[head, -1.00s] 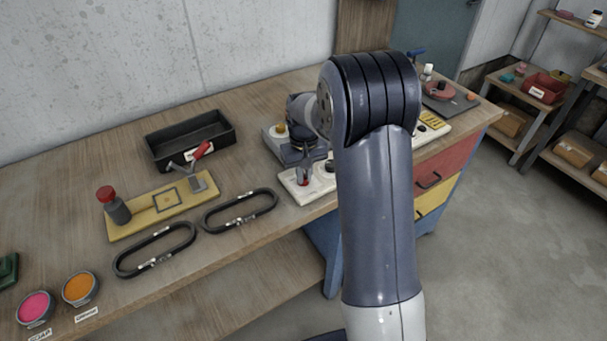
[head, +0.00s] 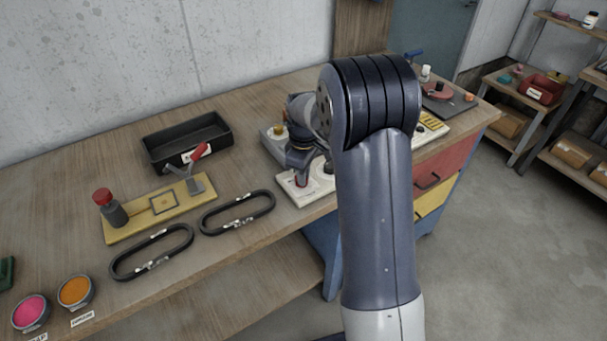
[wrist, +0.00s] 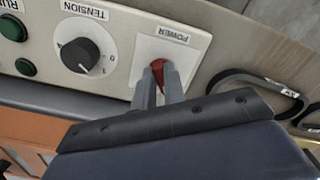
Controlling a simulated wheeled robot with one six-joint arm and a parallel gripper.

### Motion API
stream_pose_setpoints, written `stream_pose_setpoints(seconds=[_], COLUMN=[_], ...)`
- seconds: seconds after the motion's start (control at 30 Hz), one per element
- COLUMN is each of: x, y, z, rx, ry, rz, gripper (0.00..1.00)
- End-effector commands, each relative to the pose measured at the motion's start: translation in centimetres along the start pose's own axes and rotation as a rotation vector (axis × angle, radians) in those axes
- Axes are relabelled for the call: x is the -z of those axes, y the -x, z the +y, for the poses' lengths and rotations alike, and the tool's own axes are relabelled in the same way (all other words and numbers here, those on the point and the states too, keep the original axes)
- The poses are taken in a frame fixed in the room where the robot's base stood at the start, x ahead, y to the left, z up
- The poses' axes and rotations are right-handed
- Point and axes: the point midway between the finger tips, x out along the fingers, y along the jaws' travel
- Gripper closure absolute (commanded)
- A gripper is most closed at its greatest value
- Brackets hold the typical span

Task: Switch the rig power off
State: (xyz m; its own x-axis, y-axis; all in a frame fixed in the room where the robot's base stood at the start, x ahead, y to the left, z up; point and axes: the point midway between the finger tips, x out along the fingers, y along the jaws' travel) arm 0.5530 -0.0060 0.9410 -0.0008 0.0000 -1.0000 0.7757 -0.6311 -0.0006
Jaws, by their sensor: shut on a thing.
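The red power switch (wrist: 158,70) sits on a white plate marked POWER (wrist: 184,50) on the rig's panel in the wrist view. My gripper (wrist: 158,88) is shut on the red switch, with its two grey fingers on either side of it. In the head view my gripper (head: 301,182) is low over the white control panel (head: 294,198) at the bench's front edge. My wrist and fingers partly cover the switch, so I cannot tell its position clearly.
A black TENSION knob (wrist: 79,55) and green buttons (wrist: 25,67) are beside the switch. Black oval loops (head: 237,212) and a yellow board (head: 137,229) with a red-handled clamp lie to the left. A black tray (head: 187,142) stands behind them.

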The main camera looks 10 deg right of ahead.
Motion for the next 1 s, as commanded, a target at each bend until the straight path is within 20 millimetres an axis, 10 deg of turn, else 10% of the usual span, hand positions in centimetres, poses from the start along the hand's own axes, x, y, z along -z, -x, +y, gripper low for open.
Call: stream_pose_setpoints(seconds=[0.63,1.0], x=[0.06,0.03], y=[0.09,0.03], z=[0.09,0.06], rx=[-0.002,-0.001], ry=[0.054,0.053], rz=[0.002,0.001], gripper=[1.00,0.67])
